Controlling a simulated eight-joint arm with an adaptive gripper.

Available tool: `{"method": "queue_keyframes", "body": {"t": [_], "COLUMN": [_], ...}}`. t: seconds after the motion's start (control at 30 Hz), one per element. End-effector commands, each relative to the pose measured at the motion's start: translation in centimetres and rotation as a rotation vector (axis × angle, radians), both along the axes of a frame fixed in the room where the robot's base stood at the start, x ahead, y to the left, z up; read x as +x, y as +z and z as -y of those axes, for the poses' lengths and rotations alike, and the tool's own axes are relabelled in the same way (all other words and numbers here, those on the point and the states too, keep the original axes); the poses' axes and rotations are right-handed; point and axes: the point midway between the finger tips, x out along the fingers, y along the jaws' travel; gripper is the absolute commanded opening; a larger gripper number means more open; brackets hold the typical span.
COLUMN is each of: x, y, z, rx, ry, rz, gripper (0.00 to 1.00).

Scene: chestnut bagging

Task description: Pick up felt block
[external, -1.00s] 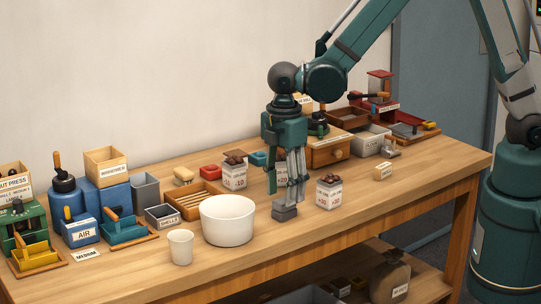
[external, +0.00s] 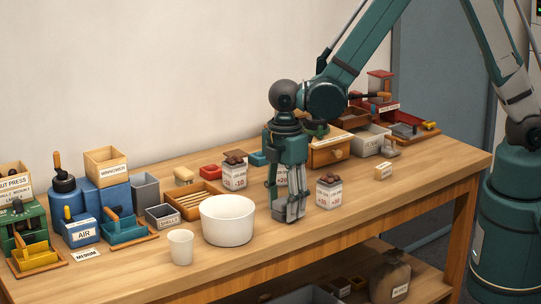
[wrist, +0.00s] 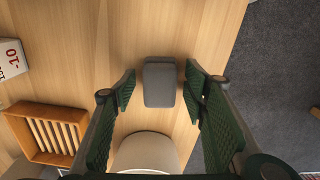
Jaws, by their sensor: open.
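The grey felt block (wrist: 159,84) lies on the wooden table between my two open fingers in the wrist view, with a small gap to each finger. My gripper (wrist: 160,92) is open and points down over it. In the external view my gripper (external: 289,212) is low at the table, its fingertips around the block (external: 280,212), which is partly hidden by the fingers. I cannot tell whether a finger touches it.
A white bowl (external: 227,222) stands just left of my gripper, with a white cup (external: 181,247) beyond it. A labelled box of chestnuts (external: 329,192) stands close on the right. A slatted wooden tray (wrist: 29,108) lies nearby. The table front is clear.

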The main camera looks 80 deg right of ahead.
Motion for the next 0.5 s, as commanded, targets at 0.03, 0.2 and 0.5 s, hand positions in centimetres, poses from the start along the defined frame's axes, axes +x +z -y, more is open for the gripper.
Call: {"method": "queue_keyframes", "body": {"t": [0.03, 0.2, 0.5], "x": [0.00, 0.00, 0.00], "y": [0.00, 0.01, 0.01], "z": [0.00, 0.00, 0.00], "rx": [0.000, 0.000, 0.000], "ry": [0.000, 0.000, 0.000], "rz": [0.000, 0.000, 0.000], "gripper": [0.44, 0.31, 0.13]}}
